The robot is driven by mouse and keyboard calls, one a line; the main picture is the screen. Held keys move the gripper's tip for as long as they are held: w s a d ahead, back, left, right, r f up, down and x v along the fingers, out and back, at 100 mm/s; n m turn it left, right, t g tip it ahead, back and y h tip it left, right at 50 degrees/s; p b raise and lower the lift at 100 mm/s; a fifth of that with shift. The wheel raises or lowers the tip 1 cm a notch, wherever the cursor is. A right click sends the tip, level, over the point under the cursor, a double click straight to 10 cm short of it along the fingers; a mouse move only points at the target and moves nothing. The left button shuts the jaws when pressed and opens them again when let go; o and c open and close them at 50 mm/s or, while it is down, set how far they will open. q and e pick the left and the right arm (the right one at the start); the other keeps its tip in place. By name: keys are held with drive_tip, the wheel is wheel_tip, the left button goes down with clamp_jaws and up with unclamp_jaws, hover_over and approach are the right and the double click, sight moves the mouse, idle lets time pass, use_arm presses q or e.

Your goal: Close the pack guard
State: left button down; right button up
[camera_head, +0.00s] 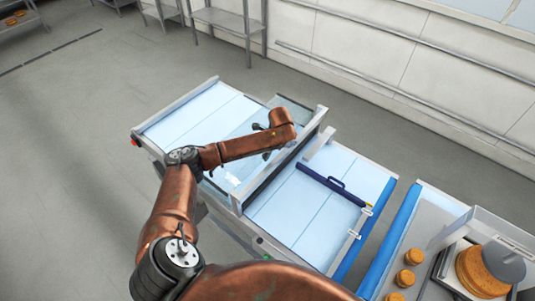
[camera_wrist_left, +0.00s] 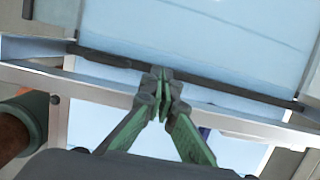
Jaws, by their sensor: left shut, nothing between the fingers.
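A clear panel (camera_head: 238,172), which looks like the pack guard, shows over the left belt beside the pale upright frame (camera_head: 285,160). My arm covers part of it, so I cannot tell its exact angle. A dark blue bar with a handle (camera_head: 336,185) lies across the right belt; I cannot tell whether it belongs to the guard. My left gripper (camera_head: 266,154) is over the machine, left of the frame. In the left wrist view its green-padded fingers (camera_wrist_left: 161,76) are together and empty, at a dark edge strip (camera_wrist_left: 110,59); contact is unclear. My right gripper is not in view.
The left belt (camera_head: 180,122) and right belt (camera_head: 290,215) are pale blue. Beyond a blue-edged gap, a table (camera_head: 425,235) holds several small orange-brown rounds (camera_head: 414,256) and a larger stack (camera_head: 478,272). Open floor lies left; a railed wall stands behind.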

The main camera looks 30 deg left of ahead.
use_arm(q)
drive_tip(key=p+x, duration=0.1)
drive_tip(key=x, duration=0.6)
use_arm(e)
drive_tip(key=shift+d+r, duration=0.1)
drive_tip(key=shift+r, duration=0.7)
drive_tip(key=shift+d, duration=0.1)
